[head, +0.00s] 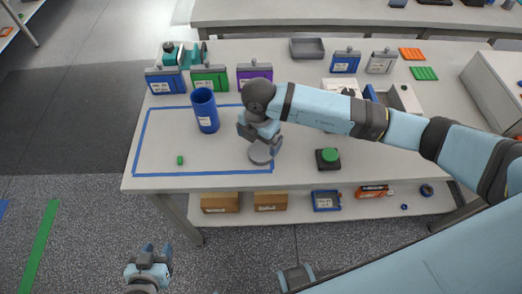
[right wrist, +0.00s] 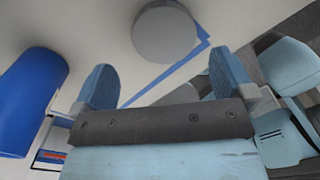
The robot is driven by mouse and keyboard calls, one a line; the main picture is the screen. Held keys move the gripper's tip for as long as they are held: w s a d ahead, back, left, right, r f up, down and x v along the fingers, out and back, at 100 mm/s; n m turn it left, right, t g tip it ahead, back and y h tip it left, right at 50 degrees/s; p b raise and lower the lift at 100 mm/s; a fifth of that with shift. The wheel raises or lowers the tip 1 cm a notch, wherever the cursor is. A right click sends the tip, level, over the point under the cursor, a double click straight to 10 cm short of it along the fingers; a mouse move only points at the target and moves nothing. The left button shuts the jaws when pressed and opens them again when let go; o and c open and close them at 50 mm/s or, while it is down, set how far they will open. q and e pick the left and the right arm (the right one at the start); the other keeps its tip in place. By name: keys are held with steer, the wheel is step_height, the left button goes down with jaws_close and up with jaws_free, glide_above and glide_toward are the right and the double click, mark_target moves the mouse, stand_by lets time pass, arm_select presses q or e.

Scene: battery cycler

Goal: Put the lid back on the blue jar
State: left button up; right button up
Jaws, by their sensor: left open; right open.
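The blue jar (head: 206,112) stands upright on the table, inside the blue tape outline, with its top open. It also shows at the left edge of the right wrist view (right wrist: 28,100). A round grey lid (head: 261,154) is on the right side of the outlined area, just below my right gripper (head: 261,140). In the right wrist view the lid (right wrist: 165,30) is beyond the open fingertips (right wrist: 163,78), with nothing between them. Whether a finger touches the lid cannot be told. My left gripper (head: 155,254) is open and empty, low in front of the table.
A small green piece (head: 180,160) lies in the outlined area (head: 150,174). A green button on a dark base (head: 328,158) is right of the lid. Blue, green and purple clipped units (head: 209,78) stand behind the jar. My right arm crosses the table's right half.

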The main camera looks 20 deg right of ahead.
mark_target(259, 153)
steer(key=shift+f, duration=0.1)
steer(key=f, duration=0.1)
steer(key=f+p, duration=0.1)
steer(key=f, duration=0.3)
steer(key=shift+s+a, duration=0.15)
steer(key=shift+s, duration=0.25)
steer(key=c, duration=0.8)
